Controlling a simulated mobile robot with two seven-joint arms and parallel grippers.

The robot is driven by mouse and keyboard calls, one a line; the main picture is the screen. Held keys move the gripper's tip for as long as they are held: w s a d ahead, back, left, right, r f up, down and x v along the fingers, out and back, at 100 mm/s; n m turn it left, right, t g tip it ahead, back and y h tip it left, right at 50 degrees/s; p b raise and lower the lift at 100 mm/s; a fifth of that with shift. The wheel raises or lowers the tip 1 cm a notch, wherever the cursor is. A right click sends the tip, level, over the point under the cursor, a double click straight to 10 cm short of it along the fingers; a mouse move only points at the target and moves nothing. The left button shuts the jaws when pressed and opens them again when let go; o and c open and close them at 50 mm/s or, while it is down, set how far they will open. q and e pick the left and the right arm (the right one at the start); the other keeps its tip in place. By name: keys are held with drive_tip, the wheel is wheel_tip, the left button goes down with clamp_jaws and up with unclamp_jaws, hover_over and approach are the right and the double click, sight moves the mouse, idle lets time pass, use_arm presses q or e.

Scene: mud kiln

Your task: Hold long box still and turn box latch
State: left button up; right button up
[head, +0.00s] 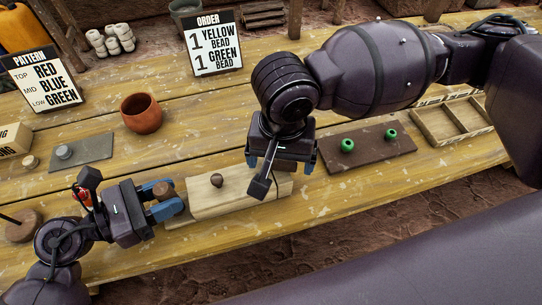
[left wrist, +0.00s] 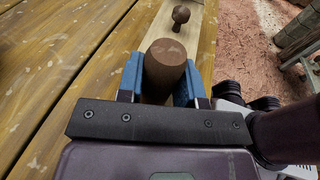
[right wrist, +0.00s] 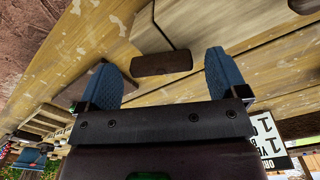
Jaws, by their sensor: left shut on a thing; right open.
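The long box (head: 235,198) is pale wood and lies near the table's front edge, with a round brown knob (head: 217,180) on top; the knob also shows in the left wrist view (left wrist: 181,14). My left gripper (head: 165,202) is shut on a brown cylindrical end piece (left wrist: 166,62) at the box's left end. My right gripper (head: 282,168) is open over the box's right end. In the right wrist view, a dark brown block (right wrist: 162,63), seemingly the latch, shows between and just beyond the open fingers; contact cannot be told.
A dark board (head: 372,160) with two green beads lies right of the box, and a divided wooden tray (head: 440,125) beyond it. A clay cup (head: 142,113), a grey mat (head: 88,152) and two signs stand behind. A round wooden piece (head: 22,226) lies left.

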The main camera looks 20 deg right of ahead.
drive_tip(key=shift+f, duration=0.3)
drive_tip(key=shift+c, duration=0.4)
drive_tip(key=c, duration=0.9)
drive_tip(key=shift+o, duration=0.2)
drive_tip(key=shift+n, duration=2.6)
drive_tip(key=o, duration=0.9)
drive_tip(key=shift+o, duration=0.2)
